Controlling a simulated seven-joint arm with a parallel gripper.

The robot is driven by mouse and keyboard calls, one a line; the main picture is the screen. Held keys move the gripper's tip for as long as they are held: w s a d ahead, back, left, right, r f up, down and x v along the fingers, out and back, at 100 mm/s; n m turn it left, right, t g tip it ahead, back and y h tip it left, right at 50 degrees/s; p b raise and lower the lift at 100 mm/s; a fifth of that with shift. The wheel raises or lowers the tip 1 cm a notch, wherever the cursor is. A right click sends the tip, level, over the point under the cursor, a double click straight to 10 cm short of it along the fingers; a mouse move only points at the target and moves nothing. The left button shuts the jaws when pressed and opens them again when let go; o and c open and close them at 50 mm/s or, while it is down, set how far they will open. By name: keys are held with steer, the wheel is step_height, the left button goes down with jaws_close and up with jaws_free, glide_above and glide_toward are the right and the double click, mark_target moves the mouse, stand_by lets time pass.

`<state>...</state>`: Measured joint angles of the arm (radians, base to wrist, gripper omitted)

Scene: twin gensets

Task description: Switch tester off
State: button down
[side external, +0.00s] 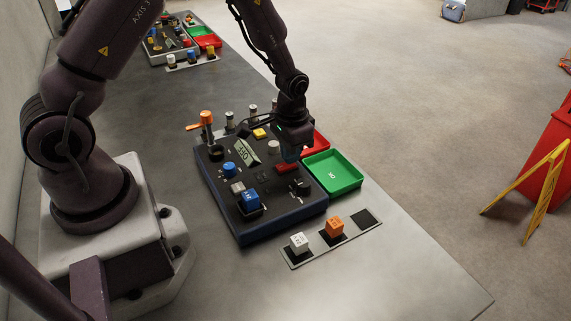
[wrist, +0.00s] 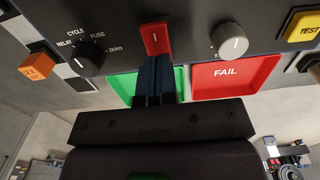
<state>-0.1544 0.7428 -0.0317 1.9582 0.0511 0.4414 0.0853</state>
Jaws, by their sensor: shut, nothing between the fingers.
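The tester (side external: 232,205) is a dark box with a sloped black panel on the grey bench. Its red rocker switch (wrist: 155,38), marked with a white "I", is at the top middle of the wrist view. It also shows in the side view (side external: 287,168), just below my gripper (side external: 290,156). My gripper in the wrist view (wrist: 155,60) is shut and empty, its fingertips at the switch's near edge. I cannot tell whether they touch it. The pale display (side external: 244,153) has dark characters that seem to read "OFF".
A green tray (side external: 345,183) and a red FAIL tray (wrist: 235,88) adjoin the tester. A dial (wrist: 92,60), a grey knob (wrist: 230,40) and a yellow TEST button (wrist: 303,28) flank the switch. A plate (side external: 308,254) holds white and orange cubes. The bench's front right is clear.

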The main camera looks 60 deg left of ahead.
mark_target(283, 167)
steer(key=shift+r, duration=3.1)
steer(key=shift+s+d+f+g, duration=0.1)
steer(key=shift+s+g, duration=0.1)
steer(key=shift+s, duration=0.35)
steer(key=shift+s+d+f+g, duration=0.1)
steer(key=shift+s+g, duration=0.1)
steer(key=shift+s, duration=0.3)
steer(key=s+d+r+t, duration=0.2)
steer(key=s+r, duration=0.5)
steer(key=r, duration=0.4)
steer(key=s+d+r+t, duration=0.2)
steer(key=s+r+t, duration=0.2)
steer(key=s+r, duration=0.4)
step_height(283, 167, up, 4)
steer(key=shift+s+d+r, duration=0.1)
steer(key=shift+s+d, duration=0.1)
steer(key=shift+s, duration=0.1)
